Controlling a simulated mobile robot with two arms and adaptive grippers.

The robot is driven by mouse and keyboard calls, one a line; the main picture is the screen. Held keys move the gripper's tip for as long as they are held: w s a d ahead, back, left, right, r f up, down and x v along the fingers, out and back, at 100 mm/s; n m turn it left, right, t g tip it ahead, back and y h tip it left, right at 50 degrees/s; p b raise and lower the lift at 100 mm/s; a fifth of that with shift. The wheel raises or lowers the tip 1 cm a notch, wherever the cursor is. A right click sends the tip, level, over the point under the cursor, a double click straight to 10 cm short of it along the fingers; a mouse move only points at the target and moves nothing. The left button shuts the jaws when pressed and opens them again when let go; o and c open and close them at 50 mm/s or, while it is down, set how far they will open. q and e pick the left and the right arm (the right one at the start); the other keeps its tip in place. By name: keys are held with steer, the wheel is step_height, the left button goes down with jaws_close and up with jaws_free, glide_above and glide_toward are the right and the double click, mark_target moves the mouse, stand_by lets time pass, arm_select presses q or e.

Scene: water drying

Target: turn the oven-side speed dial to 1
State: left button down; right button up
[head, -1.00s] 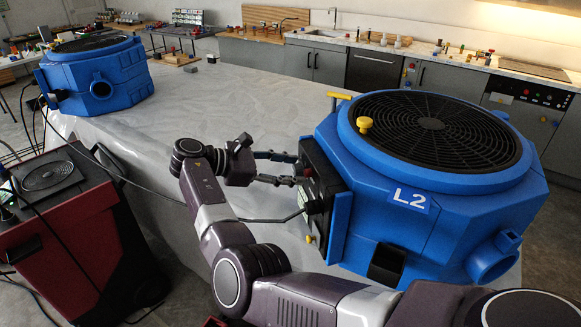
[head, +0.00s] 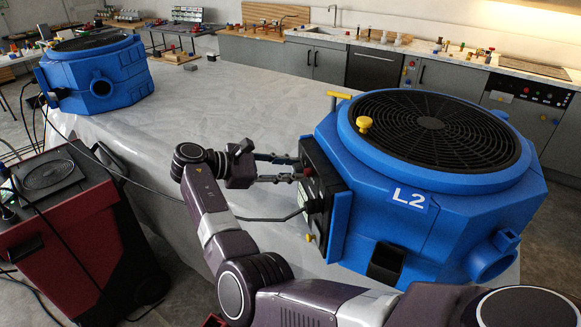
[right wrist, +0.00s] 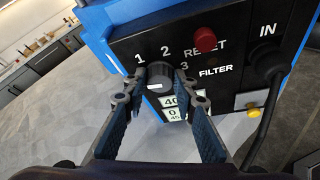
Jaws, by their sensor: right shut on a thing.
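The blue dryer marked L2 (head: 435,215) stands on the right of the covered surface, with a dark control panel (head: 325,195) on its left side. In the right wrist view, the grey speed dial (right wrist: 160,76) sits below the numbers 1, 2 and 3. A white mark shows on the dial's lower left face; I cannot tell for sure which number it points to. My right gripper (head: 296,168) is at the panel, with its fingers on either side of the dial, shut on it. The fingertips (right wrist: 162,92) hide the dial's sides. My left gripper is not in view.
A red button (right wrist: 205,39) sits right of the dial, and a black cable plug (right wrist: 267,65) is at IN. Another blue dryer (head: 97,75) stands at the far left. A red machine (head: 75,235) stands at the left. The surface between the dryers is mostly clear.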

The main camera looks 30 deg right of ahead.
steer(key=shift+s+f+m+t+h, duration=0.15)
steer(key=shift+m+t+h, duration=0.25)
steer(key=shift+m+t, duration=0.6)
steer(key=shift+m, duration=0.5)
steer(key=shift+s+a+f+m+t+h+b, duration=0.1)
steer(key=shift+m+t+h+b, duration=0.4)
steer(key=shift+m+b, duration=0.9)
steer(key=shift+s+f+m+t+h+b, duration=0.15)
steer(key=shift+m+h+b, duration=0.7)
steer(key=shift+b, duration=0.85)
steer(key=shift+w, duration=0.1)
steer(key=o, duration=1.2)
steer(key=shift+r, duration=0.1)
steer(key=shift+c, duration=0.2)
